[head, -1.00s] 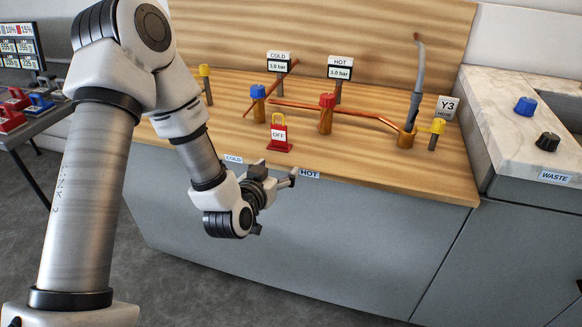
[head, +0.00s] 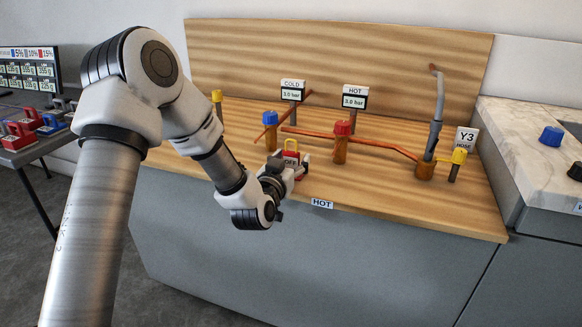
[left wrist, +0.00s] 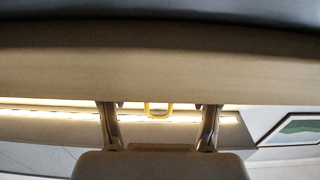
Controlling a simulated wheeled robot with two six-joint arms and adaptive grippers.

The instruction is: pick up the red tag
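The red tag (head: 293,153) stands on the wooden counter near its front edge. It has a white OFF label and a yellow shackle (head: 290,144). My left gripper (head: 296,167) is at the tag, in front of and partly around it, and hides its lower part. In the left wrist view the two fingers (left wrist: 158,122) are spread apart, with the yellow shackle (left wrist: 158,110) between them. The red body does not show there, so I cannot tell whether the fingers touch it. My right gripper is in neither view.
Behind the tag stand a blue-capped valve (head: 270,130), a red-capped valve (head: 342,140) and copper pipes. A grey hose (head: 437,110) and yellow-capped valve (head: 458,160) are to the right. A side table (head: 40,150) with tags is at left.

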